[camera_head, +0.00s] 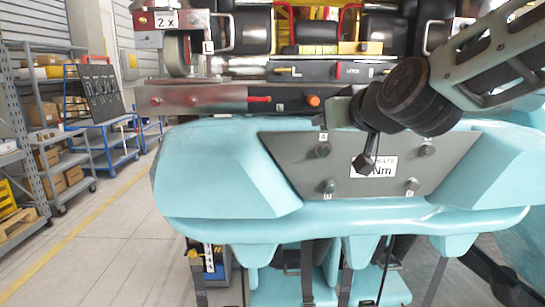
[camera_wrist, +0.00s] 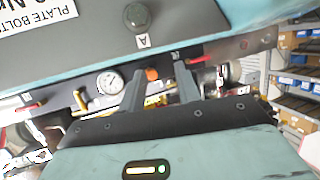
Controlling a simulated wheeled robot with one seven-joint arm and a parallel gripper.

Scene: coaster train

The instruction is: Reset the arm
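My arm reaches in from the upper right in the head view, and my gripper (camera_head: 363,163) hangs in front of the grey plate on the light-blue coaster car body (camera_head: 225,170). It looks small and dark there and partly covers the plate's white label (camera_head: 383,167). In the wrist view, the two fingers of my gripper (camera_wrist: 160,70) stand apart with nothing held between them. An orange knob (camera_wrist: 152,74) shows beyond the gap. I cannot tell whether the gripper touches the plate.
The grey plate (camera_head: 290,155) carries several bolts, one marked A (camera_head: 322,151). Shelves (camera_head: 45,120) and a blue cart (camera_head: 108,135) stand left. The floor (camera_head: 110,220) between is clear.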

